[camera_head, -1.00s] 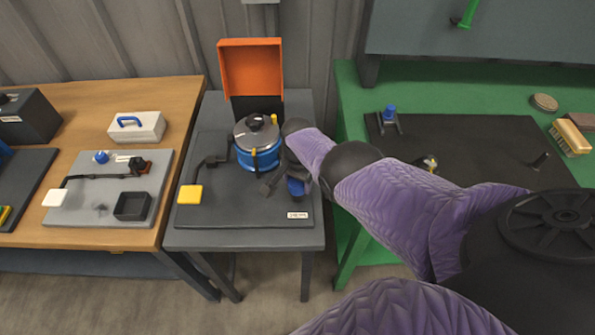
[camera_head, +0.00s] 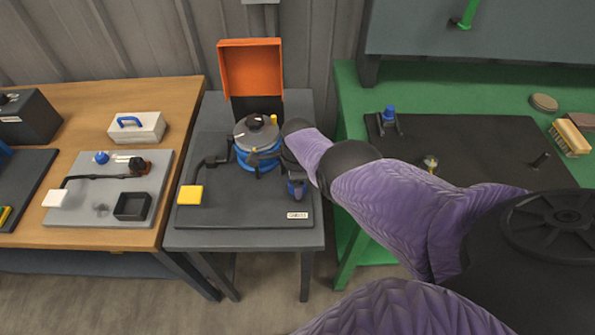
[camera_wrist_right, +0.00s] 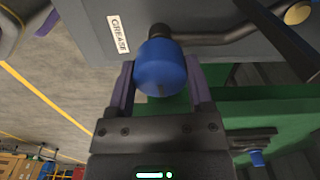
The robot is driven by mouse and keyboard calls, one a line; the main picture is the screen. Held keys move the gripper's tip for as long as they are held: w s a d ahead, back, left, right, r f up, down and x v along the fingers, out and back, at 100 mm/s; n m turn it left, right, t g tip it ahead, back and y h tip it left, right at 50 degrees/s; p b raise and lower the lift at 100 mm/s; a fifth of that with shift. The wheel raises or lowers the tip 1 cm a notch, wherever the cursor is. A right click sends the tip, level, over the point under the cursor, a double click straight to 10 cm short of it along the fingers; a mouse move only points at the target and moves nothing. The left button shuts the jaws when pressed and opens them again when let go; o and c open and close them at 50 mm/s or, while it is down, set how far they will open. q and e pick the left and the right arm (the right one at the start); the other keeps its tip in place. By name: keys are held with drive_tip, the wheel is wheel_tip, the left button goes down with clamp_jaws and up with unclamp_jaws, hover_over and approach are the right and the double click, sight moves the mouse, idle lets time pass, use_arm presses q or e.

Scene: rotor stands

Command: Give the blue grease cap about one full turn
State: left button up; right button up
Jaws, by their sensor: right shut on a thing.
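The blue grease cap (camera_head: 297,188) is at the front right of the dark plate on the grey middle table, partly hidden by my right gripper in the head view. In the right wrist view the blue cap (camera_wrist_right: 160,68) fills the space between the two fingers, beside a white label reading GREASE (camera_wrist_right: 118,34). My right gripper (camera_wrist_right: 160,84) is shut on the cap, one finger on each side. In the head view my right gripper (camera_head: 297,178) is small and partly covered by its own wrist. My left gripper is not in view.
A blue pot with a grey lid (camera_head: 257,140) stands just behind and left of my right gripper. An orange open box (camera_head: 250,68) is behind it. A yellow pad (camera_head: 190,195) lies at the plate's left. Wooden and green tables flank the grey one.

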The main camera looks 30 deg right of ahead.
drive_tip(key=m, duration=0.2)
drive_tip(key=shift+w+r+m, duration=0.1)
drive_tip(key=shift+m, duration=0.3)
drive_tip(key=m, duration=0.2)
drive_tip(key=shift+m, duration=0.4)
drive_tip(key=m, duration=0.3)
drive_tip(key=shift+m, duration=1.2)
drive_tip(key=shift+m+b, duration=0.35)
drive_tip(key=shift+m, duration=0.55)
drive_tip(key=shift+f+m+b, duration=0.2)
drive_tip(key=shift+m+b, duration=0.45)
drive_tip(key=shift+m, duration=0.25)
drive_tip(key=m+b, duration=0.4)
drive_tip(key=b, duration=0.2)
drive_tip(key=shift+r+m+b, duration=0.15)
drive_tip(key=shift+m+b, duration=0.45)
drive_tip(key=shift+b, duration=0.3)
